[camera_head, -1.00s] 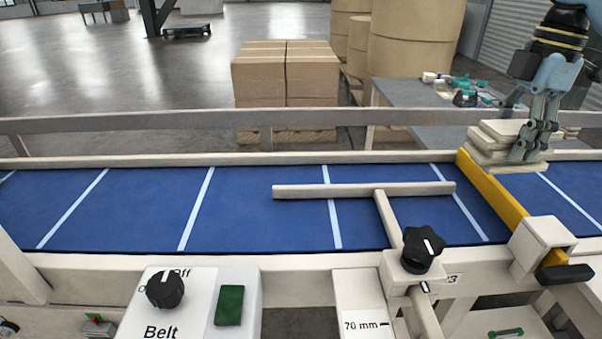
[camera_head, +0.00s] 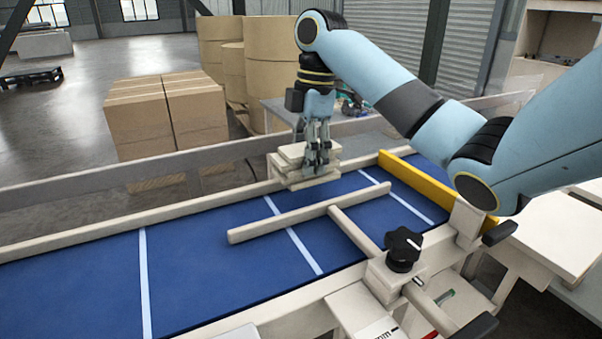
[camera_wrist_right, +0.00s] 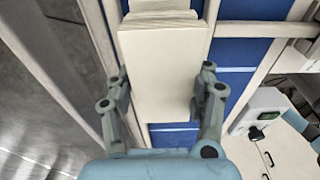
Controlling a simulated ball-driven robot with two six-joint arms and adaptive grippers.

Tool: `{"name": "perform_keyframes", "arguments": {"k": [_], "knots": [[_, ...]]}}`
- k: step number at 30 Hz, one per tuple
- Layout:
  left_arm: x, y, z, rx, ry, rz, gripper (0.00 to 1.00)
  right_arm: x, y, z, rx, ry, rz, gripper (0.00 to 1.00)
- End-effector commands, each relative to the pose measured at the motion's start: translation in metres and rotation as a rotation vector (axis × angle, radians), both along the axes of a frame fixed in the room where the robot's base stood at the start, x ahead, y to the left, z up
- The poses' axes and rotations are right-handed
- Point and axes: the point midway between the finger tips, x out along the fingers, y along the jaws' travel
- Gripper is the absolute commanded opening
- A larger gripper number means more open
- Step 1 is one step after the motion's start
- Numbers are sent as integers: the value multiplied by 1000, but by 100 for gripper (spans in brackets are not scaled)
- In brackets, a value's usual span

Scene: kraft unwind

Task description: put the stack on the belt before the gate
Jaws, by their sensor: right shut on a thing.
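The stack (camera_head: 292,166) is several flat cream pieces, lying level. My right gripper (camera_head: 317,170) is shut on it, with a finger on either side in the right wrist view (camera_wrist_right: 164,82), where the stack (camera_wrist_right: 164,65) reaches away from the palm. In the head view the stack overlaps the belt's far rail and far edge, left of the gate. I cannot tell whether it touches the belt. The blue belt (camera_head: 200,260) has pale cross stripes. The gate (camera_head: 430,181) is a yellow bar across the belt. My left gripper is not in view.
A cream guide bar (camera_head: 290,218) lies over the belt, nearer than the stack, on an arm with a black knob (camera_head: 403,248). The belt left of the guide bar is clear. Cartons (camera_head: 165,115) and large rolls (camera_head: 265,60) stand behind the conveyor.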

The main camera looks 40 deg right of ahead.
Motion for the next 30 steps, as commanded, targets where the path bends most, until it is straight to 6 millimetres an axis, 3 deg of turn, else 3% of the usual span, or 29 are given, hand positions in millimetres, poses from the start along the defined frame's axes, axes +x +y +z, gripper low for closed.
{"name": "perform_keyframes", "arguments": {"k": [5,9,12,23,24,28,30], "knots": [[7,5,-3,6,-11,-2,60,4,7,-10,-1,0,-1,16],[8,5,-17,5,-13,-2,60,3,7,-33,-1,3,-2,16],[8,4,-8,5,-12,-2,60,3,7,-42,1,3,-1,16],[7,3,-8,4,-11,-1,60,3,7,-48,-1,0,-1,16],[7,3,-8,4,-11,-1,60,3,6,-48,-2,1,-1,56],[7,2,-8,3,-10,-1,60,4,6,-48,-1,0,-1,73],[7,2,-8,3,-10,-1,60,4,6,-48,-1,0,-1,76]]}}
